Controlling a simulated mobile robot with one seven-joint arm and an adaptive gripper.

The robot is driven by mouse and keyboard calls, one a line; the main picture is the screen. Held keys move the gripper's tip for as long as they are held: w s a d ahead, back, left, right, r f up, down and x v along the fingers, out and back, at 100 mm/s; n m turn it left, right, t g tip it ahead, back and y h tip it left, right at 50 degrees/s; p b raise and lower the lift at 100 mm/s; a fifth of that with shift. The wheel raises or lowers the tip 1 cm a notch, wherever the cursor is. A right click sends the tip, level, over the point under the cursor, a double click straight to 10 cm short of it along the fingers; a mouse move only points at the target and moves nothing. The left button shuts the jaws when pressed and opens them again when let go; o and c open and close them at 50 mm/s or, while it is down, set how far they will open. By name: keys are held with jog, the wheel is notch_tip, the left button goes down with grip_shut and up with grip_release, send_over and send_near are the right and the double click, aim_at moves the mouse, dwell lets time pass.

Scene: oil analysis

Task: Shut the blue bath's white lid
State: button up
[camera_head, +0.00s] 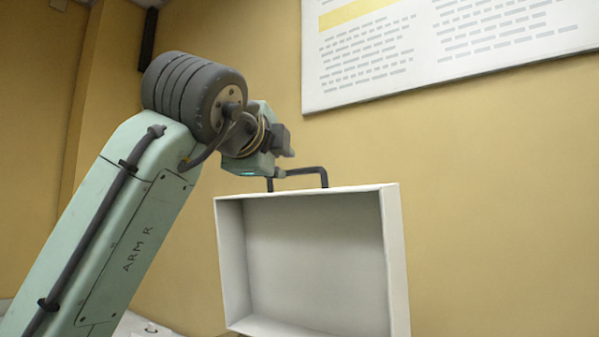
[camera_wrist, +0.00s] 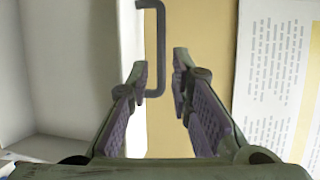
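The white lid (camera_head: 396,260) stands raised, its hollow inner side facing the head camera. A dark handle (camera_head: 305,171) sticks up from its top edge. In the wrist view the lid (camera_wrist: 75,70) fills the left side and the handle (camera_wrist: 161,50) runs upright beside it. My gripper (camera_head: 281,162) is at the left end of the handle in the head view. In the wrist view my gripper (camera_wrist: 161,62) is open, with the handle's bar in line between its fingertips. I cannot tell whether a finger touches it. The blue bath is not in view.
A large printed board (camera_head: 450,45) hangs on the yellow wall (camera_head: 490,200) behind the lid; it also shows at the right of the wrist view (camera_wrist: 275,70). A pale surface (camera_head: 145,328) shows at the bottom left. The space right of the lid looks clear.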

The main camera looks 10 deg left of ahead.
aim_at(291, 172)
jog(key=w+p, duration=0.3)
jog(key=w, duration=0.6)
jog(key=shift+w, duration=0.1)
jog(key=shift+w+f, duration=0.2)
jog(key=shift+w, duration=0.4)
jog(key=shift+c, duration=0.5)
grip_shut()
